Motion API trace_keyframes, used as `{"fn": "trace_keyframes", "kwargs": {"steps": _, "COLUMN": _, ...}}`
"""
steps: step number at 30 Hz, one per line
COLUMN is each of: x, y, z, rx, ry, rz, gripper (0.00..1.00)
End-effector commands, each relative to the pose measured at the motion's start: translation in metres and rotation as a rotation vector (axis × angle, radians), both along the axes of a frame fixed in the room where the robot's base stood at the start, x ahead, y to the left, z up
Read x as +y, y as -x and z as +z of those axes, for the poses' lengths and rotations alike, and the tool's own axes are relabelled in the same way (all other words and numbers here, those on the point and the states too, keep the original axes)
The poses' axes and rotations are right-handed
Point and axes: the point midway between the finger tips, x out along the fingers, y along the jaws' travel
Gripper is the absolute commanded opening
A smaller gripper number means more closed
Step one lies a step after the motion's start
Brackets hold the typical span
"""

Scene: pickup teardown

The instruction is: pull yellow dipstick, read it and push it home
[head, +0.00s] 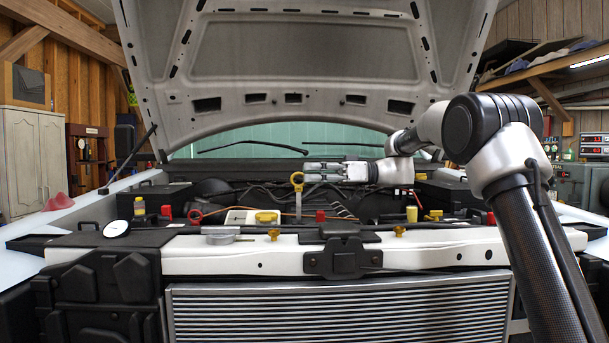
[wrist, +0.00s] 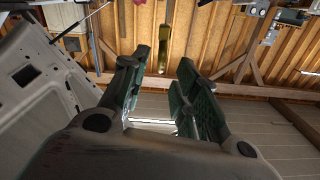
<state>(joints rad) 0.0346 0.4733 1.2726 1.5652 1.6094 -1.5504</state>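The yellow dipstick (head: 297,179) has a ring handle and stands upright in the middle of the engine bay, with a pale shaft or tube below it. In the wrist view the yellow dipstick (wrist: 163,48) shows upside down, in the gap between the fingers. My gripper (head: 308,172) reaches in from the right, level with the ring, its fingertips close beside it. In the wrist view my gripper (wrist: 163,62) is open, with a clear gap on both sides of the dipstick. No contact is visible. The shaft's lower end is hidden by engine parts.
The raised hood (head: 300,50) hangs above the arm. A white front crossmember (head: 220,260) and radiator (head: 340,310) lie nearest. A yellow cap (head: 266,217), a red cap (head: 320,215), hoses and an orange cable crowd the bay around the dipstick.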

Motion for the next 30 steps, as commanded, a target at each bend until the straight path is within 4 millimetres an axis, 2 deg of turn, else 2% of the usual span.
{"fn": "trace_keyframes", "kwargs": {"steps": 3, "x": 0.017, "y": 0.001, "z": 0.000, "rx": 0.000, "ry": 0.001, "rz": 0.002, "gripper": 0.30}}
{"fn": "trace_keyframes", "kwargs": {"steps": 6, "x": 0.026, "y": 0.000, "z": 0.000, "rx": 0.000, "ry": 0.001, "rz": 0.000, "gripper": 0.30}}
{"fn": "trace_keyframes", "kwargs": {"steps": 15, "x": 0.030, "y": 0.000, "z": 0.000, "rx": 0.001, "ry": 0.001, "rz": -0.001, "gripper": 0.30}}
{"fn": "trace_keyframes", "kwargs": {"steps": 16, "x": 0.030, "y": 0.000, "z": 0.000, "rx": 0.001, "ry": 0.001, "rz": -0.001, "gripper": 0.28}}
{"fn": "trace_keyframes", "kwargs": {"steps": 21, "x": 0.030, "y": 0.000, "z": 0.000, "rx": 0.001, "ry": 0.001, "rz": 0.000, "gripper": 0.00}}
{"fn": "trace_keyframes", "kwargs": {"steps": 28, "x": 0.030, "y": 0.001, "z": 0.001, "rx": 0.001, "ry": 0.002, "rz": 0.002, "gripper": 0.00}}
{"fn": "trace_keyframes", "kwargs": {"steps": 30, "x": 0.030, "y": 0.001, "z": 0.009, "rx": -0.001, "ry": 0.002, "rz": 0.002, "gripper": 0.00}}
